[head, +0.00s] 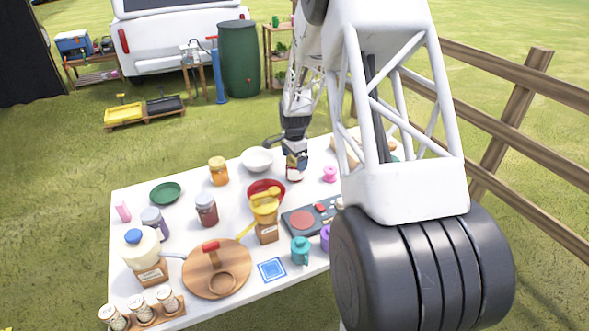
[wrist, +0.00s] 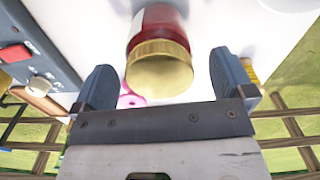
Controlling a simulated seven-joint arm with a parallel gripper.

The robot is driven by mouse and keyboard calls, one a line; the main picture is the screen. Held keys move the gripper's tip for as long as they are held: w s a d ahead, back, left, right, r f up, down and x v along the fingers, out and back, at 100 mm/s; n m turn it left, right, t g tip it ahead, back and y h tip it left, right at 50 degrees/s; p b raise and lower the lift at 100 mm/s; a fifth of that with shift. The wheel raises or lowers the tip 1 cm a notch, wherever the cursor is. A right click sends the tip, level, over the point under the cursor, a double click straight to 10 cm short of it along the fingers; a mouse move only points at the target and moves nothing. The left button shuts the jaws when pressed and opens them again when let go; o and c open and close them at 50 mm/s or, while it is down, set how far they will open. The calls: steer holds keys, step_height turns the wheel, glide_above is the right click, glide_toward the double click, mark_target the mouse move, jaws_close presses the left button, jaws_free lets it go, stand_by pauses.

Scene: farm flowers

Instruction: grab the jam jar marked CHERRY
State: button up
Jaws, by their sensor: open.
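A jam jar with red contents, a pale label and a gold lid (wrist: 160,67) shows in the wrist view, its lid towards me. It lies between the two spread fingers of my gripper (wrist: 165,82), with a gap on each side. No word on its label can be read. In the head view my gripper (head: 295,158) is over the far part of the table, right above this jar (head: 294,174), and partly hides it. Other jars stand to the left: an orange one (head: 218,173), a dark red one (head: 206,212) and a purple one (head: 153,222). Their labels are unreadable.
A white bowl (head: 257,160) stands just left of my gripper and a red bowl (head: 258,185) nearer. A pink item (head: 330,174) is to the right. A grey cooker (head: 298,225) lies in front, also at the left of the wrist view (wrist: 38,45).

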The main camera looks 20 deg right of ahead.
steer(key=shift+f, duration=1.45)
steer(key=c, duration=1.2)
steer(key=shift+r, duration=0.2)
steer(key=shift+r, duration=0.8)
steer(key=shift+s+r, duration=0.2)
steer(key=shift+r, duration=0.7)
steer(key=s+a, duration=0.1)
steer(key=s, duration=0.4)
steer(key=s+a+r, duration=0.1)
steer(key=s, duration=0.4)
steer(key=s+a, duration=0.2)
steer(key=s, duration=0.3)
steer(key=shift+r, duration=0.15)
